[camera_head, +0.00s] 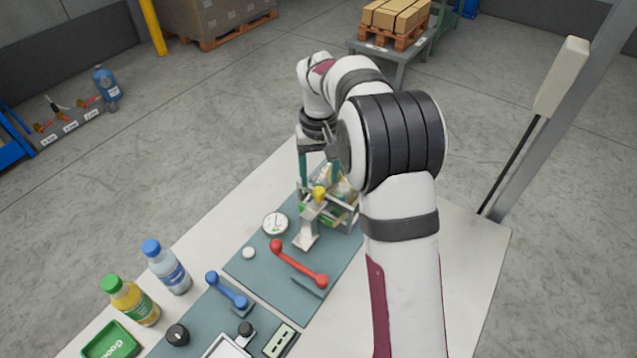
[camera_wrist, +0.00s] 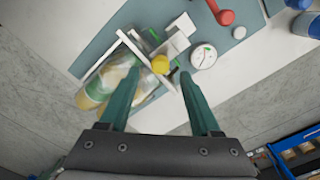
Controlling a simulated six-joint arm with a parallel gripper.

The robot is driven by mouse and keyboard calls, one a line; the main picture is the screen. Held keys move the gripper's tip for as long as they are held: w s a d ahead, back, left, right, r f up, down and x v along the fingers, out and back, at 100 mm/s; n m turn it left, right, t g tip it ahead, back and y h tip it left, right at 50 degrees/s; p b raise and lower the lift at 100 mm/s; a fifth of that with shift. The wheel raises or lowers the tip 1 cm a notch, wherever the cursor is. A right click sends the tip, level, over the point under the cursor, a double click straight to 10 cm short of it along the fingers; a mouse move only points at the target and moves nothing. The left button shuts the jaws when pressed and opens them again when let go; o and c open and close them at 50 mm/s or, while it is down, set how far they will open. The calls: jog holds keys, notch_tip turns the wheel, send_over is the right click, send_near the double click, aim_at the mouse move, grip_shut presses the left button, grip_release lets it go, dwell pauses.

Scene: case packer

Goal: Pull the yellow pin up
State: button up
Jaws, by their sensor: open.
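The yellow pin (camera_head: 319,192) has a round yellow head and sits on top of a pale bracket (camera_head: 308,226) on the table. In the wrist view the yellow pin (camera_wrist: 161,64) shows beyond the fingertips, roughly between the two green fingers. My gripper (camera_wrist: 158,75) is open, with nothing between its fingers. In the head view my gripper (camera_head: 319,172) hangs just above the pin, its green fingers pointing down. The pin's shaft is hidden.
A pale frame (camera_wrist: 140,100) holding bottles stands right beside the pin. A round dial (camera_head: 275,223) and a red handle (camera_head: 299,264) are close by. A blue handle (camera_head: 229,290) and two bottles (camera_head: 166,267) stand nearer the front left.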

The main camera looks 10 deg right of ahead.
aim_at(319, 190)
jog(key=shift+f, duration=2)
grip_shut()
